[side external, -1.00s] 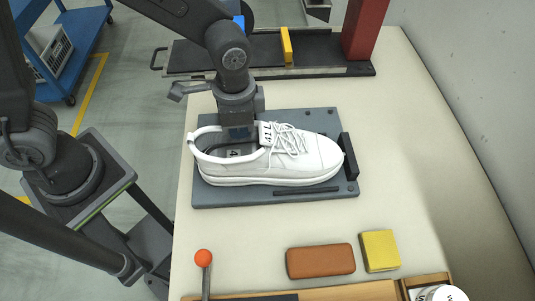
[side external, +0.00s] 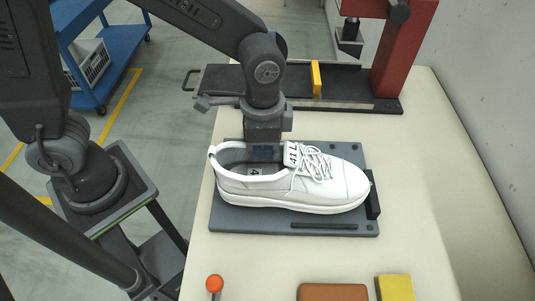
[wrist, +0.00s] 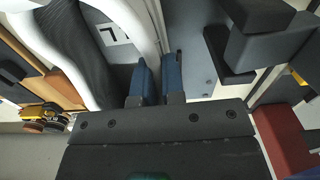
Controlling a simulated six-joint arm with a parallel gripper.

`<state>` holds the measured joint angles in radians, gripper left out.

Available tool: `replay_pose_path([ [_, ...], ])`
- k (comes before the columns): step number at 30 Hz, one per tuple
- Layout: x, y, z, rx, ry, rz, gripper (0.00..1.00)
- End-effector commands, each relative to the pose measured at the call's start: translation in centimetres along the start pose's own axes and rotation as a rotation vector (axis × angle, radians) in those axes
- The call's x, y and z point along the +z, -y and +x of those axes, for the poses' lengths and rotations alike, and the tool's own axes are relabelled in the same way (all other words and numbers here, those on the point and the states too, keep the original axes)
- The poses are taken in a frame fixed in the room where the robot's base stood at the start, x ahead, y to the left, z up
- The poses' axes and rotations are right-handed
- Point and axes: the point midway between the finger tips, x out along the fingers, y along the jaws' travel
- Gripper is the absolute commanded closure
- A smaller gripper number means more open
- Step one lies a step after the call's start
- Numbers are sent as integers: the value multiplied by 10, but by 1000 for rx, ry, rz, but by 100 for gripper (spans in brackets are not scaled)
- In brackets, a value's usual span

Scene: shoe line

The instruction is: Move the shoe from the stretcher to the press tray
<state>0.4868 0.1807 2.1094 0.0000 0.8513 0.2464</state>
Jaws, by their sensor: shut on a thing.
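A white lace-up shoe (side external: 320,195) with a "41 L" tag points its toe right, over a grey plate (side external: 235,222) with a black block (side external: 373,200) at its right end. It looks level and close above the plate; any gap under the sole is hard to judge. My gripper (side external: 264,153) points down at the shoe's collar. In the wrist view its blue-tipped fingers (wrist: 157,84) are shut on the white collar wall. A long dark tray (side external: 350,82) with a yellow block lies at the back beside the red press (side external: 405,55).
A brown block (side external: 333,292), a yellow sponge-like block (side external: 394,288) and an orange-knobbed lever (side external: 215,284) are at the front. The table's right side is clear. A blue cart (side external: 90,60) stands on the floor at left.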

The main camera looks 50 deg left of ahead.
Motion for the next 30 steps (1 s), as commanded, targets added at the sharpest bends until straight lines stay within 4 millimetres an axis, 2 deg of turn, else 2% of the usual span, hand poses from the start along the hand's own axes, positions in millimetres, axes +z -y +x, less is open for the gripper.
replay_pose_path([
  [3,-1,0,-28,-2,-9,0,100],
  [11,-3,0,-67,-1,-6,-1,100],
  [14,-13,-2,-81,-1,-6,-3,100],
  [25,-66,-17,-142,0,-5,-26,100],
  [27,-72,-12,-154,0,-6,-27,100],
  [30,-74,10,-171,0,-5,-17,100],
])
